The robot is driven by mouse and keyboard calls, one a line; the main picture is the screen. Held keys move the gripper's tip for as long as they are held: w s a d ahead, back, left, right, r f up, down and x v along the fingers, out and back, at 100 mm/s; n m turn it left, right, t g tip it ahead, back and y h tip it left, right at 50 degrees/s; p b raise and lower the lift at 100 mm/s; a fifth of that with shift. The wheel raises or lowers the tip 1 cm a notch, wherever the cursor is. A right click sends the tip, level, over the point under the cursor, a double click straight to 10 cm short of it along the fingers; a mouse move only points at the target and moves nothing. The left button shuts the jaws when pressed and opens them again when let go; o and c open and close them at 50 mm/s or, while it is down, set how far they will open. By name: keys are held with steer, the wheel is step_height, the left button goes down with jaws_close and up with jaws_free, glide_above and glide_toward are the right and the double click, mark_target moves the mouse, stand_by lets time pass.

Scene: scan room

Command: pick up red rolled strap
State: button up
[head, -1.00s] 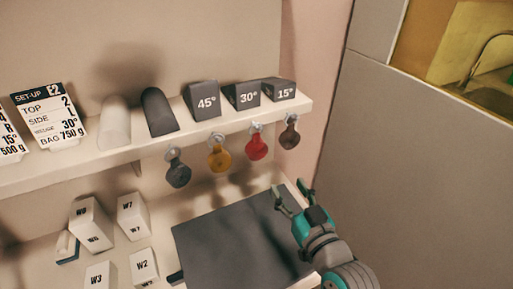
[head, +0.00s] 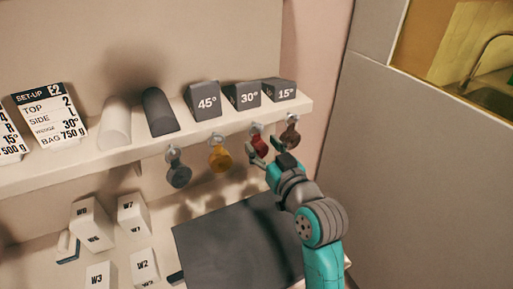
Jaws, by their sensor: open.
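The red rolled strap (head: 260,144) hangs from a hook on the front edge of the shelf, between the yellow strap and the brown strap. My gripper (head: 264,151) is open at the red strap, with its fingers in front of or around its lower part; I cannot tell which. Part of the red strap is hidden behind the gripper.
The shelf (head: 150,150) above holds wedges, including the 15° wedge (head: 279,90). A dark mat (head: 225,245) lies below.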

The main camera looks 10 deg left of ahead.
mark_target(257, 138)
steer(key=shift+x, duration=1.95)
jaws_close()
steer(key=shift+s+r, duration=0.1)
